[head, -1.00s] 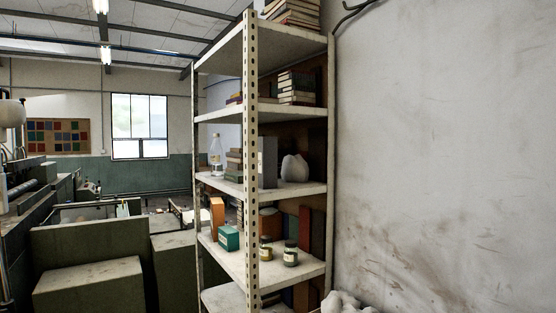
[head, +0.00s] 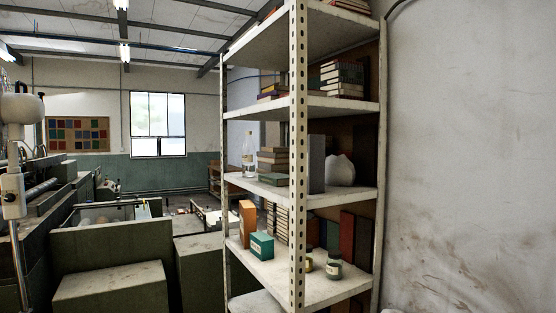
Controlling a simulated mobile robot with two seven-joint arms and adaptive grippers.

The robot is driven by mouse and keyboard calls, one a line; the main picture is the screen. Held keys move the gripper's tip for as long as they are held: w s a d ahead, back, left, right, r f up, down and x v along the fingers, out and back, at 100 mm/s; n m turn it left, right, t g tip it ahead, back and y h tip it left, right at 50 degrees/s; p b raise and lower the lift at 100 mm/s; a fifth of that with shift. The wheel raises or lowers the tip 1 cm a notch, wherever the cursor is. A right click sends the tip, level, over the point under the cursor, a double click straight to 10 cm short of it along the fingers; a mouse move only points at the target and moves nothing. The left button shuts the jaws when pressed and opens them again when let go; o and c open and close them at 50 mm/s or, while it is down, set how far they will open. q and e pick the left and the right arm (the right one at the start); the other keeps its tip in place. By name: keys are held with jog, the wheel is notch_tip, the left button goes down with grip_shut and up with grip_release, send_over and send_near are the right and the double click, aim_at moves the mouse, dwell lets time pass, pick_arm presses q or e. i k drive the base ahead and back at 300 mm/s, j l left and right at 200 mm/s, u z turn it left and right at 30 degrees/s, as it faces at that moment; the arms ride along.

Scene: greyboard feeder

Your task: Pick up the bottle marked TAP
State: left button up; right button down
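A clear bottle (head: 249,155) with a pale label stands upright at the left end of the middle shelf (head: 335,193) of a metal shelving unit. The label's writing is too small to read, so I cannot tell whether it says TAP. Books (head: 272,161) lie stacked just right of the bottle. Neither of my grippers shows in the head view.
The lower shelf holds an orange box (head: 247,223), a teal box (head: 262,245) and small jars (head: 334,267). The shelf's front post (head: 298,150) stands before its contents. Green machinery (head: 112,255) fills the left; a bare wall (head: 470,150) closes the right.

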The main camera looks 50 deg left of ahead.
aim_at(248, 148)
jog(key=j+z, duration=0.25)
jog(key=j, duration=0.25)
jog(key=k+j+z, duration=0.1)
jog(key=j+z, duration=0.2)
jog(key=j, duration=0.2)
jog(key=k+j+z, duration=0.1)
jog(key=j, duration=0.6)
jog(key=k+j+z, duration=0.15)
jog(key=j, duration=0.2)
jog(key=k+j, duration=0.1)
jog(key=j, duration=0.25)
jog(key=k+j, duration=0.1)
jog(key=j, duration=0.25)
jog(key=k+j, duration=0.1)
jog(key=j, duration=0.25)
